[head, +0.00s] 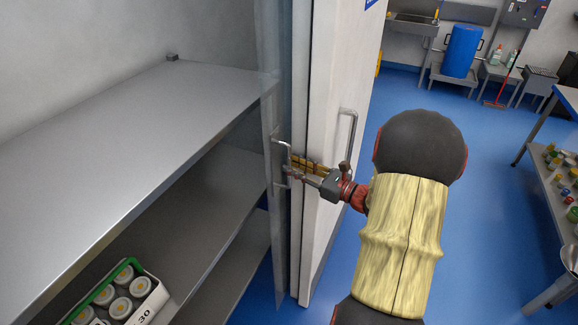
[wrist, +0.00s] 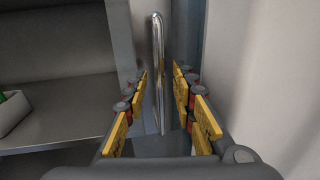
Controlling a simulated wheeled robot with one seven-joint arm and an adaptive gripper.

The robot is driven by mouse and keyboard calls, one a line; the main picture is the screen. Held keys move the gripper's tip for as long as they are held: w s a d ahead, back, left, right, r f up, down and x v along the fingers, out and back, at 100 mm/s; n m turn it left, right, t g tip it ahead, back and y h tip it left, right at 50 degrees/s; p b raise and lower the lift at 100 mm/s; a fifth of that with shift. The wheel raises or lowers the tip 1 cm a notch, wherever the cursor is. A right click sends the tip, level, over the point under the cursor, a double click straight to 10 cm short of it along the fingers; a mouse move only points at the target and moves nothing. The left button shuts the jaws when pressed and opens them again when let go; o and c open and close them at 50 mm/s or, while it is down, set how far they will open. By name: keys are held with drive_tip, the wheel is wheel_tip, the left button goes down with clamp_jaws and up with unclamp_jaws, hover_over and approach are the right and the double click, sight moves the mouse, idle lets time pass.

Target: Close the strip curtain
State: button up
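The strip curtain (head: 269,70) hangs as a narrow translucent band at the right end of the metal shelving, beside a white door panel. A slim metal handle (head: 281,165) is at its edge; in the wrist view the handle (wrist: 158,70) stands upright. My gripper (head: 292,166) reaches in from the right, its yellow-padded fingers at the handle. In the wrist view my gripper (wrist: 161,85) is open, one finger on each side of the handle, with gaps visible. I cannot tell how deep the handle sits between the fingers.
The white door (head: 335,90) with its own bar handle (head: 348,140) stands close beside my arm. Metal shelves (head: 130,130) fill the left; a carrier of white tubs (head: 118,291) sits on a lower shelf. Blue floor (head: 490,180) is free at right, before a rack (head: 549,185).

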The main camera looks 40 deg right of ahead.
drive_tip(key=shift+w+a, duration=0.25)
drive_tip(key=shift+w, duration=1)
drive_tip(key=shift+c, duration=1.1)
drive_tip(key=c, duration=0.4)
clamp_jaws()
